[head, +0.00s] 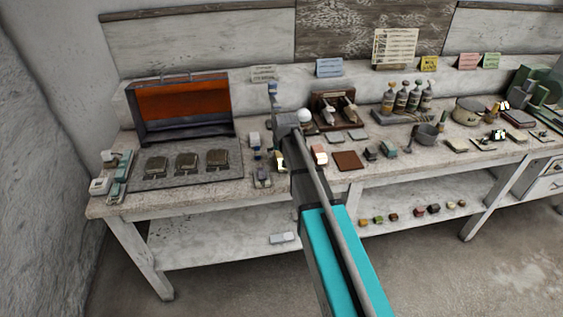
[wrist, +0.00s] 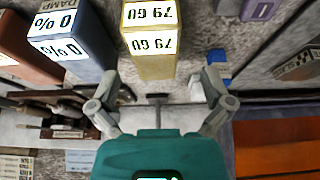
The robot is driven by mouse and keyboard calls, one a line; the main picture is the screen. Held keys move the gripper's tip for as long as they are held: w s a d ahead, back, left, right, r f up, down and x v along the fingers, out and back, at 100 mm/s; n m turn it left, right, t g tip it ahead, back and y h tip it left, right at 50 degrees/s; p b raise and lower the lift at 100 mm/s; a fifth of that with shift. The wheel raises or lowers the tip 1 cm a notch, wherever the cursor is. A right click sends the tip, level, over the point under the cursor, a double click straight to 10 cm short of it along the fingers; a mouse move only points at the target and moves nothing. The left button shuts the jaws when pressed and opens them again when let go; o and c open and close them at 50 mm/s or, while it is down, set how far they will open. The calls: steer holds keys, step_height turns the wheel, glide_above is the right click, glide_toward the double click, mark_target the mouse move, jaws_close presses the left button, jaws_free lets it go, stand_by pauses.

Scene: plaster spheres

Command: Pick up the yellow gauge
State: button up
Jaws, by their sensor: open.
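The yellow gauge (wrist: 150,45) stands in the top middle of the wrist view, with a white label reading 79 GU upside down. In the head view a small pale yellow part of it (head: 280,160) shows beside my arm, which hides some of it. My gripper (wrist: 158,88) is open and empty. Its two fingers point toward the gauge, with the gauge ahead of the gap and nearer the left finger. I see no contact. In the head view my arm reaches over the bench and the fingers are hard to make out.
A blue block labelled 0 % (wrist: 72,35) stands close left of the gauge, with a brown block (wrist: 25,45) beyond it. A grey case with an orange lining (head: 182,100) stands at the bench's back left. A white sphere (head: 305,115) is near my wrist. Bottles (head: 402,97) stand further right.

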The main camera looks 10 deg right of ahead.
mark_target(281, 156)
steer(key=shift+d+b+x, duration=0.2)
steer(key=shift+b+x, duration=1)
steer(key=shift+x, duration=0.2)
steer(key=shift+b+x, duration=0.95)
steer(key=shift+x, duration=0.15)
steer(key=shift+s, duration=0.1)
steer(key=c, duration=1.3)
steer(key=shift+r, duration=0.15)
step_height(281, 156, up, 3)
steer(key=p, duration=0.3)
steer(key=s+r+p, duration=0.1)
steer(key=r+p, duration=0.1)
steer(key=s+r+p, duration=0.4)
steer(key=shift+s+a+r+p, duration=0.1)
steer(key=shift+a+r+p, duration=0.05)
steer(key=shift+a+p, duration=0.15)
steer(key=s+r+p, duration=0.1)
steer(key=s, duration=0.2)
steer(key=s+r+p, duration=0.1)
steer(key=s, duration=0.1)
steer(key=s+a+r+p, duration=0.1)
steer(key=s, duration=0.2)
steer(key=shift+s+r, duration=0.2)
steer(key=shift+s, duration=0.2)
